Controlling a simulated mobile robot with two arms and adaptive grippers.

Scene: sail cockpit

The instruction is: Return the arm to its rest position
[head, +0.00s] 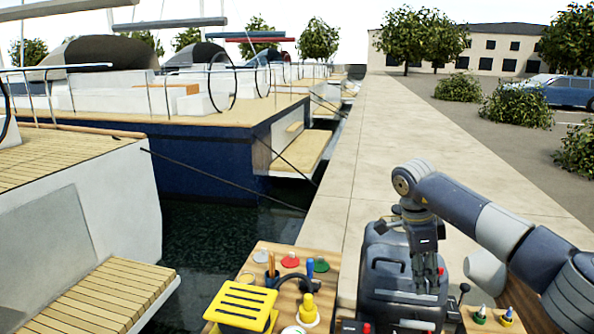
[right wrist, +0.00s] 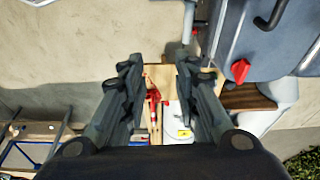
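My right arm comes in from the right in the head view. Its gripper (head: 428,285) points down in front of a dark grey machine-like body (head: 382,262). In the right wrist view my right gripper (right wrist: 154,72) has its two fingers well apart, with nothing held between them. A red object (right wrist: 153,97) and a wooden surface show beyond the gap, lower down. My left arm and left gripper are not in the head view.
A wooden bench top (head: 262,262) holds a yellow slatted box (head: 241,306), a yellow bottle (head: 308,308) and small coloured items. A red lever (right wrist: 240,70) is on the grey body. Pale quay (head: 372,150) lies behind; moored boats (head: 215,145) and water are at left.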

